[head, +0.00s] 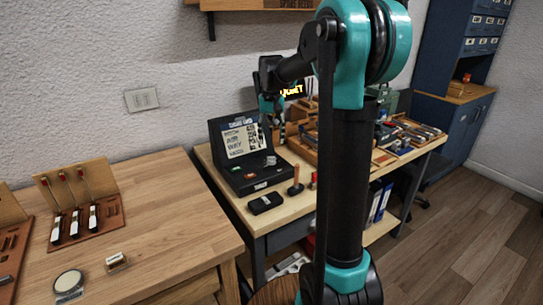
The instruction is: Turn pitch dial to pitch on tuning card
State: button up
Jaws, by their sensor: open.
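A black tuner box (262,179) stands on the further wooden table. Its upright back panel carries a pale tuning card (240,140) with printed text too small to read. A round grey knob (271,160), which looks like the pitch dial, sits on the right of its sloped top, with a small green piece and a red piece to its left. My gripper (270,118) hangs above and behind the dial, close to the card's right edge, apart from the dial as far as I can tell. It is open; its fingertips are small and dark here.
A black case (265,202) and a small wooden-handled tool (296,186) lie in front of the box. Wooden trays of tools (405,135) fill the table's right side.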

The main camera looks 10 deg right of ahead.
aim_at(271, 160)
notch_tip(271, 160, down, 8)
jog(key=shift+f, duration=0.1)
dwell(0.4)
grip_shut()
